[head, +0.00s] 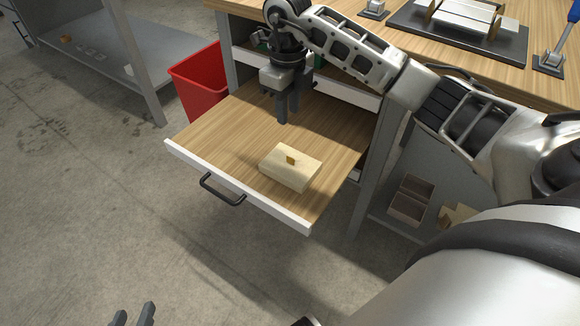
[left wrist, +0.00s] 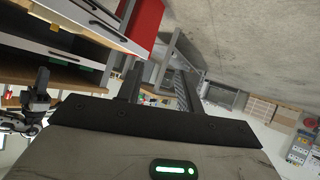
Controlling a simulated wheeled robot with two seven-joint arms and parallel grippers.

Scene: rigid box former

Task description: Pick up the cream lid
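The cream lid (head: 291,165) is a pale rectangular slab-like piece with a small tan knob standing up from its top. It lies on the wooden floor of the pulled-out drawer (head: 215,140), near the front right corner. My right gripper (head: 288,120) points down over the drawer, behind and slightly left of the lid, apart from it. Its fingers look parted, with nothing between them. My left gripper (head: 134,316) is at the bottom left edge of the head view, far from the drawer. Its two fingers also show apart and empty in the left wrist view (left wrist: 158,85).
A red bin (head: 198,80) stands left of the drawer. The wooden worktop (head: 380,20) above holds a dark fixture (head: 465,35) with light panels. Small trays (head: 411,198) sit on a lower shelf at right. The floor in front of the drawer is clear.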

